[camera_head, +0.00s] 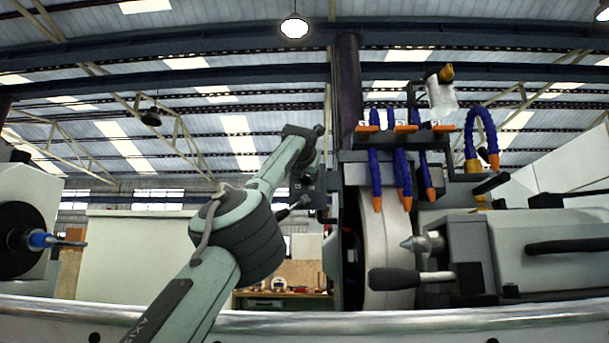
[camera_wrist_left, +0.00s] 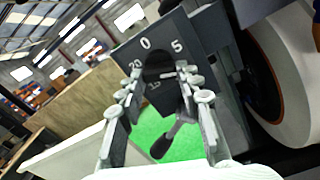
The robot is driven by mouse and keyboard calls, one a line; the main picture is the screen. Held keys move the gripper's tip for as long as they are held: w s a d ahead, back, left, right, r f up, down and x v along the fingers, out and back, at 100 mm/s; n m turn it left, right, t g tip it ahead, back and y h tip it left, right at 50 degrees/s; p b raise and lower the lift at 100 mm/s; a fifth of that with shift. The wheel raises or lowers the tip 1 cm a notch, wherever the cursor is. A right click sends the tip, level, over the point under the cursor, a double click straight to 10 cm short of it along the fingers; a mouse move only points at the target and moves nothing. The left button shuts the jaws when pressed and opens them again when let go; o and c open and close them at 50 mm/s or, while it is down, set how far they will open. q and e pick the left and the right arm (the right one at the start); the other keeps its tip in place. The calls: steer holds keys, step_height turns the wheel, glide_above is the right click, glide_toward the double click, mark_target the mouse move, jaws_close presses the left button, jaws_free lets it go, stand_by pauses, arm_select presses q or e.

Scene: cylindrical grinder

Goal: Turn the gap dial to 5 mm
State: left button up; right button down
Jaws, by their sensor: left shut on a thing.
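The gap dial's dark panel (camera_wrist_left: 190,32) fills the upper middle of the left wrist view. It carries white numbers, with 0 and 5 at the top and a 20 at the left. The black dial knob (camera_wrist_left: 158,66) sits between the fingertips of my left gripper (camera_wrist_left: 163,78), which is shut on it. The fingers partly cover the knob and lower numbers, and I cannot tell which number it points to. In the head view my left arm reaches up from the bottom to the gripper (camera_head: 306,165) beside the panel (camera_head: 322,198). My right gripper is not in view.
The grinding wheel (camera_head: 385,240) stands right of the panel, with blue coolant hoses (camera_head: 400,165) above. A spindle block (camera_head: 465,245) is farther right. A lever with a dark handle (camera_wrist_left: 164,142) hangs below the dial. A metal rail (camera_head: 430,320) runs along the front.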

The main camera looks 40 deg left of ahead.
arm_select(q)
steer(key=n, duration=0.4)
steer(key=shift+n, duration=1.2)
steer(key=o, duration=1.2)
steer(key=shift+c, duration=0.2)
